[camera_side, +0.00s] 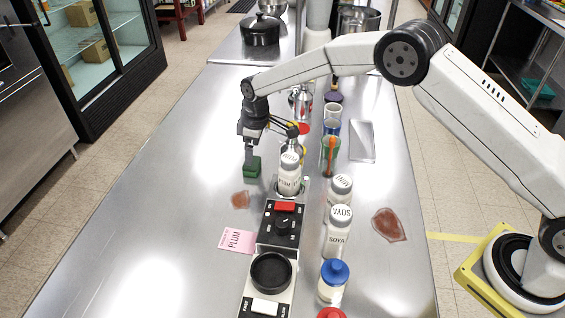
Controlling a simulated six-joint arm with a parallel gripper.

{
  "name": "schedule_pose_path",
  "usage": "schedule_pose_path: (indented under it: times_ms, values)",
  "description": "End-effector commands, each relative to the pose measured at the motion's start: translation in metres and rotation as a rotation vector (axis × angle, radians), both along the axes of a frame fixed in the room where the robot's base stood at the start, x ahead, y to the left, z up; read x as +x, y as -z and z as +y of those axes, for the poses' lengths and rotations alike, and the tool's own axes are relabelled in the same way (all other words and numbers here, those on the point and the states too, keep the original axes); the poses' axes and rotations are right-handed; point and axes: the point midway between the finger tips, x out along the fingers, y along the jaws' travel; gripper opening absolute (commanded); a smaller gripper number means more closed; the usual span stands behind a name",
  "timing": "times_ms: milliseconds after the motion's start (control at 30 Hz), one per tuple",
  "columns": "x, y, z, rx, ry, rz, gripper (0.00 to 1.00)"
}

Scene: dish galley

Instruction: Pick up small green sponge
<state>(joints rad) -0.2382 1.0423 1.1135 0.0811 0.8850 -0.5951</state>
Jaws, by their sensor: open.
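The small green sponge (253,167) is a dark green block on the steel counter, left of the middle of the picture. My gripper (250,154) points down at the sponge from directly above, with its fingertips at the sponge's top. The jaws are open. From this side I cannot tell whether the fingers reach around the sponge or touch it.
Bottles with white lids (289,172) stand close to the right of the sponge. A black control box (281,229), a pink card (236,240) and a brown stain (240,200) lie nearer the front. The counter left of the sponge is clear.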

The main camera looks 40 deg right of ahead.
Motion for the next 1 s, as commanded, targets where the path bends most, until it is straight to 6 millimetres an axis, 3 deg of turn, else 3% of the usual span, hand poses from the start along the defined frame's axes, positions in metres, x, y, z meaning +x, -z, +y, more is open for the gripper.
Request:
schedule_pose_path:
  times_ms: [267,700,1000]
  values:
    - [0.001,0.007,0.001,0.001,0.0,-0.001,1.0]
    - [0.004,0.048,0.004,0.0,-0.001,0.0,1.0]
    - [0.004,0.051,0.004,0.001,-0.001,-0.001,1.0]
